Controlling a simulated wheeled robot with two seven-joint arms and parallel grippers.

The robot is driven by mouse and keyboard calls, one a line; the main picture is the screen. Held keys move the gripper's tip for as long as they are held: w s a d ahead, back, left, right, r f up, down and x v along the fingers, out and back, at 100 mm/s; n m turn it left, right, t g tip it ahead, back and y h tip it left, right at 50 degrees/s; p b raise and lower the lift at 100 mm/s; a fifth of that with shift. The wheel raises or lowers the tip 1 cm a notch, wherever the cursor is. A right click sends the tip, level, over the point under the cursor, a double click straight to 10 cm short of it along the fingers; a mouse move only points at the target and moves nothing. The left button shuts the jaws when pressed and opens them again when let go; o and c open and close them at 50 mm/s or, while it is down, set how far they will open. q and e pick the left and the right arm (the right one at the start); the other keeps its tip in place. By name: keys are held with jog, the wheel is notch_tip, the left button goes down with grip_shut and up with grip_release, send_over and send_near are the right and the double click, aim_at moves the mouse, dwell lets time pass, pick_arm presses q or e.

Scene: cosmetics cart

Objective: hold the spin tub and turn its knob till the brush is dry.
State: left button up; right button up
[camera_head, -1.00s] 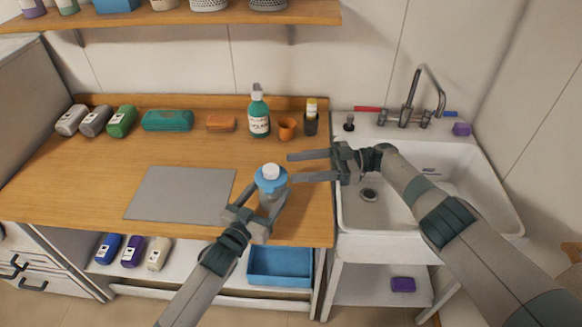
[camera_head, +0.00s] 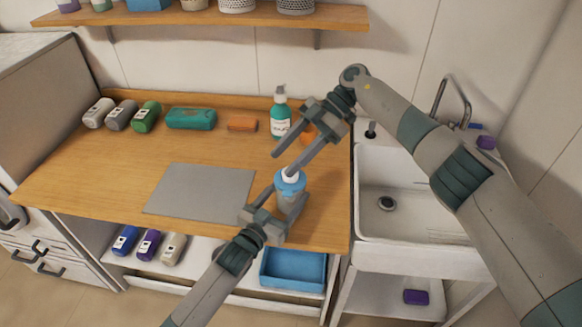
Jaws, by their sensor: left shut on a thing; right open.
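I cannot make out the brush.
A teal pump bottle (camera_head: 281,115) and a mostly hidden orange cup (camera_head: 308,134) stand behind the right gripper. A grey mat (camera_head: 200,190) lies to the left of the tub. The sink (camera_head: 410,190) is at the right. An orange block (camera_head: 242,124) and teal case (camera_head: 191,118) lie at the back.

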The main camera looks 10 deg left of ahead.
notch_tip(320, 180, up, 6)
jog(key=w+t+h, duration=0.2)
jog(key=t+h, duration=0.4)
jog(key=h, duration=0.2)
notch_tip(320, 180, down, 12)
jog(key=shift+r, duration=0.1)
dwell(0.4)
jog(key=c, duration=1.1)
